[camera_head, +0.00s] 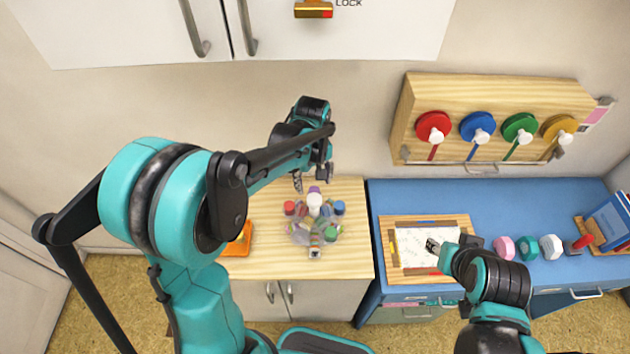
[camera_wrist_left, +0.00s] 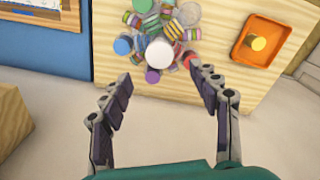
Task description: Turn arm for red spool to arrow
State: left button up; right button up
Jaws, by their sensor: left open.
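The red spool (camera_head: 433,124) is the leftmost of several coloured spools on a wooden wall box (camera_head: 405,112). It has a white knob in front and a thin red arm (camera_head: 433,152) pointing down. I cannot make out an arrow mark. My left gripper (camera_head: 313,181) is open and empty above the wooden counter, well left of the red spool. In the left wrist view its spread fingers (camera_wrist_left: 160,80) face a cluster of coloured pieces. The red spool is not visible in that view. My right gripper (camera_head: 432,245) is over the framed paper board; its jaw opening is unclear.
The coloured cluster (camera_head: 313,206) stands on the wooden counter (camera_head: 350,200), beside an orange tray (camera_wrist_left: 243,55). Blue, green and yellow spools hang right of the red one. The blue desk (camera_head: 390,200) holds the framed board (camera_head: 393,268), coloured blocks and blue books (camera_head: 612,222).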

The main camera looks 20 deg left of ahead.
aim_at(314, 199)
pick_arm(q)
jog(key=shift+w+r, duration=0.1)
jog(key=shift+f, duration=0.35)
notch_tip(314, 199, down, 7)
jog(key=shift+f+b, duration=0.2)
jog(key=shift+b, duration=0.45)
pick_arm(e)
jog(key=shift+s+f, duration=0.2)
jog(key=shift+f, duration=0.1)
pick_arm(q)
jog(key=shift+c, duration=0.4)
grip_shut()
